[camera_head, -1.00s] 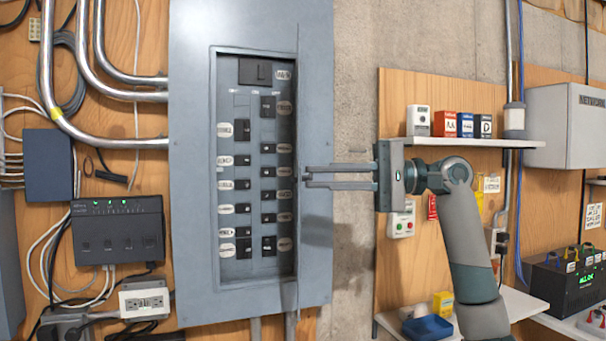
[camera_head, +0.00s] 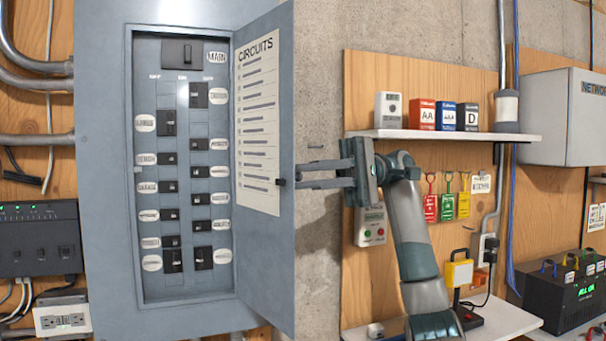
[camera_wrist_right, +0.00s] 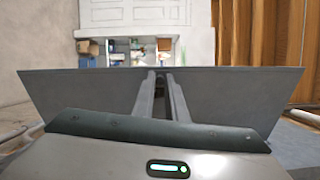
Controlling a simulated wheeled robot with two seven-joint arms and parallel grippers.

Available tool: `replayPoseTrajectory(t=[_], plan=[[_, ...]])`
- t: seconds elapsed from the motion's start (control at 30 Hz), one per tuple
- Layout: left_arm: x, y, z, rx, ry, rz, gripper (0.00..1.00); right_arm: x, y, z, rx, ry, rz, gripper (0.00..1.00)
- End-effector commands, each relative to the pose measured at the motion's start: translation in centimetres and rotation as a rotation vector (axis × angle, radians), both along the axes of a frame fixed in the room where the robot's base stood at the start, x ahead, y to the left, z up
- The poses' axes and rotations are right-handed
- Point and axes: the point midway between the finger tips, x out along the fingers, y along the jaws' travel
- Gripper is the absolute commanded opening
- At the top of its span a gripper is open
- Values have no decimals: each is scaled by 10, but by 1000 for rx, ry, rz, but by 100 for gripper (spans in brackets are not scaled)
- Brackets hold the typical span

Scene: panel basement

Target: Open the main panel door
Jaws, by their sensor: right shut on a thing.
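The grey main panel door (camera_head: 262,290) stands open to the right of the panel box (camera_head: 105,190). Its inner face shows, with a white circuits list (camera_head: 258,125) and a small dark latch (camera_head: 281,182) near the free edge. My right gripper (camera_head: 297,175) is at that free edge, coming from the right, its fingers level with the latch. It is shut on the door, though the door hides the exact grip. In the right wrist view the fingers (camera_wrist_right: 161,80) reach the wide grey door (camera_wrist_right: 85,95). My left gripper is not in view.
Breakers (camera_head: 182,52) are exposed inside the box. A shelf (camera_head: 440,134) with small boxes is behind my right arm. A lower shelf (camera_head: 505,322) holds a yellow item (camera_head: 459,272). A grey network box (camera_head: 570,118) hangs at the right. Bare concrete (camera_head: 320,90) lies beside the door.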

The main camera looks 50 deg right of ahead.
Motion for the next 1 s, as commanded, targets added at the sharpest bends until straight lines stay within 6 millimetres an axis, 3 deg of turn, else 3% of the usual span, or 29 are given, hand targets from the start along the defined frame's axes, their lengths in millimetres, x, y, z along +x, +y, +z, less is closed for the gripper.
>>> replayPoseTrajectory(t=[0.13,0.5,0.53,0.6,1.0], plan=[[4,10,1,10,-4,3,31,-1,1,-1,-2,2,21,0],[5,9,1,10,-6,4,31,-2,1,-2,-3,3,27,0],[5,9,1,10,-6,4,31,-2,1,-2,-3,3,27,14],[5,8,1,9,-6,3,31,-2,1,-2,-3,3,27,30],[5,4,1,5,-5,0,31,-2,-1,-1,-1,1,24,30]])
